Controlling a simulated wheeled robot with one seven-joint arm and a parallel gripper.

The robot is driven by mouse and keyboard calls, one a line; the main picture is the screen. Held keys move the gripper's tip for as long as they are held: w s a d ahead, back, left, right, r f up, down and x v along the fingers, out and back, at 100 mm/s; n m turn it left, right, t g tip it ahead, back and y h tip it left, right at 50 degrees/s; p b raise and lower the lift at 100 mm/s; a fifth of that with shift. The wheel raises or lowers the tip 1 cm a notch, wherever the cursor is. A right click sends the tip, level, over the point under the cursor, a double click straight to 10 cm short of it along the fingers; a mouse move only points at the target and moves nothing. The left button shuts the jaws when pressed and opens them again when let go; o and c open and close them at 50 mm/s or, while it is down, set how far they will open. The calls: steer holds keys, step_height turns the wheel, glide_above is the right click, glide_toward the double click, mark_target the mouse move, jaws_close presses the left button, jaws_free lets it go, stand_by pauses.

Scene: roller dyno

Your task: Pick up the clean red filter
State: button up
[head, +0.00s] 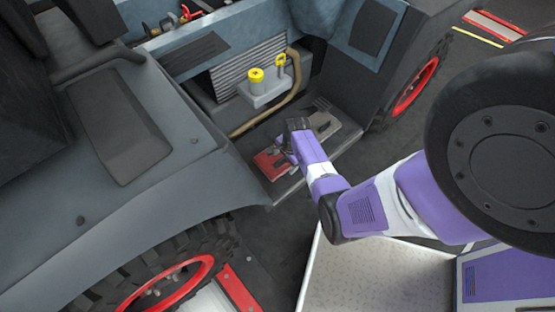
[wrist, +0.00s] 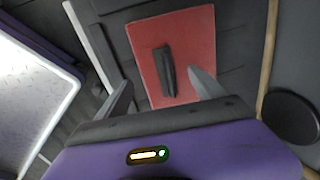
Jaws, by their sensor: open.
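The clean red filter is a flat red panel (head: 271,163) lying on the dark floor of the vehicle's open bay. In the wrist view the red filter (wrist: 186,50) shows a black raised handle (wrist: 167,70) along its middle. My gripper (head: 287,146) is above the filter in the head view and hides part of it. In the wrist view my gripper (wrist: 162,90) has its two fingers apart, one to each side of the handle's near end. Nothing is between the fingertips that I can see held.
A grey-beige flat piece (head: 327,121) lies beside the filter in the bay. A tan hose (head: 288,95) runs along the bay's back, near a shelf with a yellow-capped part (head: 256,76). A ribbed radiator (head: 250,65) is behind. A pale tray (head: 375,275) is at the lower right.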

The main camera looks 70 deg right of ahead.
steer(key=shift+f, duration=0.25)
steer(key=c, duration=1.7)
